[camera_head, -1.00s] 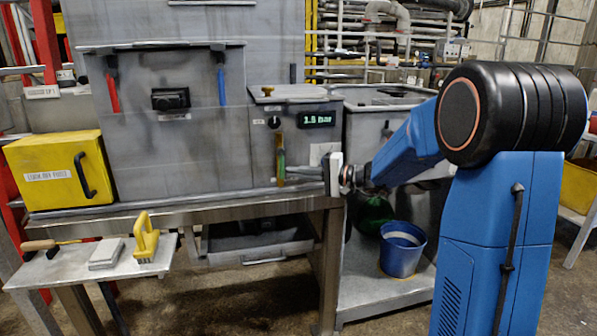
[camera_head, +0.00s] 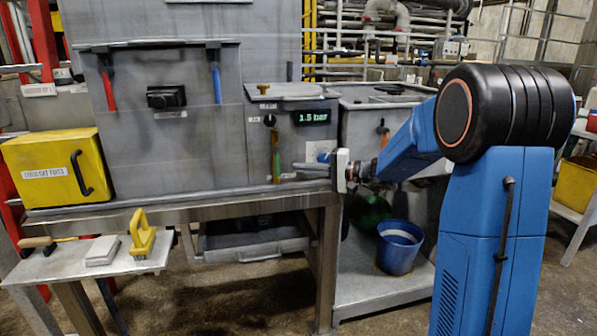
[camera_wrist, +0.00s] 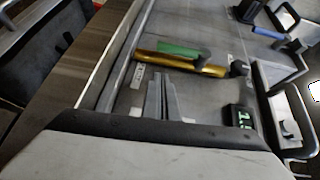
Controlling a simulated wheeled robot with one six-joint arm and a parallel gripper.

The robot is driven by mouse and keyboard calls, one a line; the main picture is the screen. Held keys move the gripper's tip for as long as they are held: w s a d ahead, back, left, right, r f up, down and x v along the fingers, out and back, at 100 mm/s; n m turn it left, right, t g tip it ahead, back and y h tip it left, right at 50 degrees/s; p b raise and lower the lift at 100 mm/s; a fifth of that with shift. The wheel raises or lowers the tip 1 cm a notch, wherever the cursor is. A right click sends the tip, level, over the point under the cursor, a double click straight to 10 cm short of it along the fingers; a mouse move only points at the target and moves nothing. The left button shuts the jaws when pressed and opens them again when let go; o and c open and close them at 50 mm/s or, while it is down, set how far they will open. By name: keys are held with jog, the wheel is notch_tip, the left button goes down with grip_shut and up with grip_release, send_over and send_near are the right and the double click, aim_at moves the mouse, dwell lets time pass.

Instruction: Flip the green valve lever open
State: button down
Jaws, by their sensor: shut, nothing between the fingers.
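The green valve lever (camera_head: 276,168) is on the front of the small grey control box, over an upright brass pipe (camera_head: 275,142). In the wrist view the green lever (camera_wrist: 182,48) lies along the brass pipe (camera_wrist: 180,63), roughly parallel to it. My gripper (camera_head: 297,171) is to the right of the lever in the head view, its fingers pointing left towards it. In the wrist view my gripper (camera_wrist: 160,80) has its fingers together, with nothing between them, and the tips close to the pipe. I cannot tell whether they touch it.
A display (camera_head: 311,118) reading about 1.5 bar and a black knob (camera_head: 270,120) are above the lever. A yellow box (camera_head: 58,168) stands at the left. The steel bench edge (camera_head: 180,208) runs below. A blue bucket (camera_head: 400,250) stands lower right.

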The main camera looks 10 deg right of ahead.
jog(key=v, duration=1)
jog(key=shift+f, duration=0.35)
